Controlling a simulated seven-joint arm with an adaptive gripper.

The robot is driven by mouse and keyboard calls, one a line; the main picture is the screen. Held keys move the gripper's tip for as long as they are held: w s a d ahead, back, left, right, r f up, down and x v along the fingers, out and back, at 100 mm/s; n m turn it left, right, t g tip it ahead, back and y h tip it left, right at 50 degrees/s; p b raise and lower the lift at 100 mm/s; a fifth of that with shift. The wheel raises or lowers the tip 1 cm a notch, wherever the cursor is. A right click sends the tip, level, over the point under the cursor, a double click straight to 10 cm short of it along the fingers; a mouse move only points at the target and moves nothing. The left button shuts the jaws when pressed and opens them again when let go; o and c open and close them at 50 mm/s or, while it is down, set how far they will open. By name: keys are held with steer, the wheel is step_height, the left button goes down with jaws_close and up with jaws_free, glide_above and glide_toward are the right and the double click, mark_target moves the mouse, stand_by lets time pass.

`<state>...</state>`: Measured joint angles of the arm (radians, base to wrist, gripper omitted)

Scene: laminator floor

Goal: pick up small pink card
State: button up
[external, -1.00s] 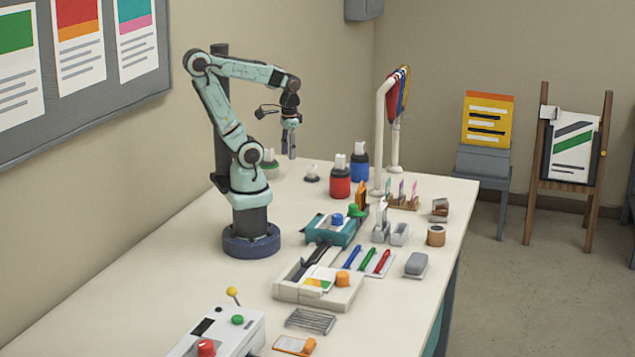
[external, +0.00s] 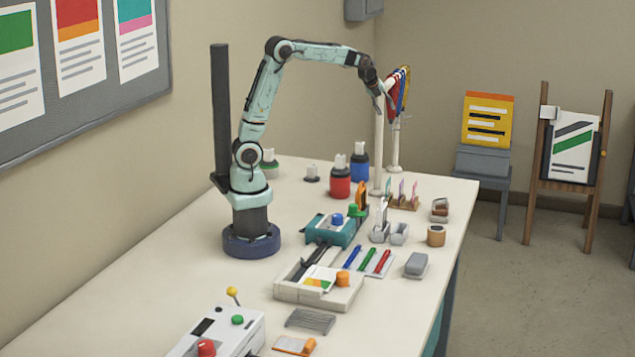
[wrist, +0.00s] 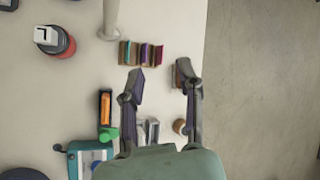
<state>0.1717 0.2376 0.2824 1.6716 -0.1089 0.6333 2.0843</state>
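A small wooden holder (external: 401,205) stands near the back right of the table with several small upright cards. A pinkish card (external: 414,190) is at its right end; a purple one and a teal one stand to its left. In the wrist view the same holder (wrist: 129,63) lies ahead of my fingers, with the pink-magenta card (wrist: 158,54) at its right. My gripper (wrist: 160,82) is open and empty, its fingers well apart. In the external view my gripper (external: 383,97) is high above the table, beside the hanging lanyards and apart from the cards.
A white stand (external: 379,150) with coloured lanyards (external: 398,90) rises just behind the holder, close to my gripper. Red (external: 340,182) and blue (external: 359,165) bottles stand left of it. A teal device (external: 330,231) and a tape roll (external: 436,236) are nearer.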

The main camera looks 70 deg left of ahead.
steer(key=w+d+f+m+y, duration=0.1)
steer(key=w+d+f+m, duration=0.15)
steer(key=w+f, duration=0.55)
steer(key=m+g+y, duration=0.1)
steer(key=m+g, duration=0.1)
steer(key=m, duration=0.1)
glide_toward(415, 186)
steer(key=x, duration=0.9)
steer(key=shift+w+a, duration=0.15)
steer(key=shift+a, duration=0.2)
steer(key=shift+w+a+f, duration=0.2)
steer(key=shift+w+f, duration=0.05)
steer(key=shift+f, duration=0.25)
jaws_close()
